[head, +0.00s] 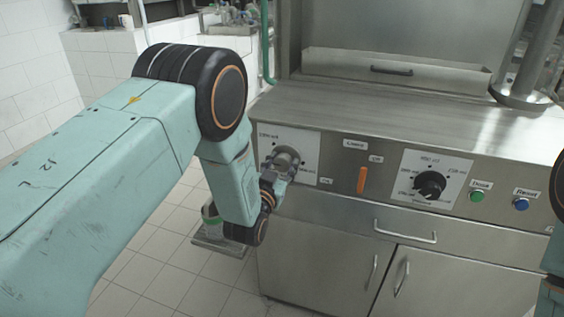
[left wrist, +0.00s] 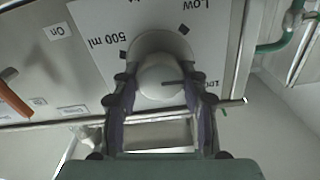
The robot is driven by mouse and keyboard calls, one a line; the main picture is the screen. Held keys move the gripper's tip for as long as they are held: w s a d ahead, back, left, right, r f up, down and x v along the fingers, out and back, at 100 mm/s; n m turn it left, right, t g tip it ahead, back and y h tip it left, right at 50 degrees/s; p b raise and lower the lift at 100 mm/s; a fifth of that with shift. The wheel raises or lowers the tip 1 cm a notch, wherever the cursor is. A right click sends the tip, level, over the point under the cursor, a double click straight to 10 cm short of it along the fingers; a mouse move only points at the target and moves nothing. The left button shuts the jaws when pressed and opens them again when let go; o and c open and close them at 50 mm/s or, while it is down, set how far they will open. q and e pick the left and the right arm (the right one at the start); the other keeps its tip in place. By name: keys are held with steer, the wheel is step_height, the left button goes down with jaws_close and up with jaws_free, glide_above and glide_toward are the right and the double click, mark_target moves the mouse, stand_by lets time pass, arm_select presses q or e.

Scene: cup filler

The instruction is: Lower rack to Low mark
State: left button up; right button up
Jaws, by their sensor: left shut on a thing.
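The grey round knob (head: 285,158) sits on a white marked plate (head: 300,140) at the left of the steel machine's front. My left gripper (head: 275,178) is shut on this knob. In the left wrist view its two fingers hold the knob (left wrist: 160,78) from both sides. There the plate reads "Low" at the top and "500 ml" at the left. A third label at the right is partly hidden. A dark line on the knob points right, toward that label. A low metal platform (head: 224,245) with a small cup stands at the machine's left side. My right gripper is out of view.
An orange lever (head: 362,180) is right of the plate. A second dial with a black knob (head: 430,186), a green button (head: 477,196) and a blue button (head: 521,204) follow. A horizontal handle (head: 405,233) and cabinet doors are below. Tiled floor is free at left.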

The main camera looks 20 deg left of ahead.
arm_select(q)
steer(key=n, duration=0.2)
steer(key=n+p, duration=0.1)
steer(key=n, duration=0.1)
steer(key=shift+s+f+n, duration=0.1)
steer(key=shift+f+n, duration=0.1)
steer(key=shift+n, duration=0.1)
steer(key=n+p, duration=0.1)
steer(key=n, duration=0.3)
steer(key=shift+n, duration=0.3)
steer(key=shift+f, duration=0.1)
steer(key=o, duration=1.2)
steer(key=shift+c, duration=0.2)
steer(key=shift+r, duration=0.2)
steer(key=s, duration=1.2)
steer(key=shift+a+n, duration=0.2)
steer(key=shift+n, duration=0.1)
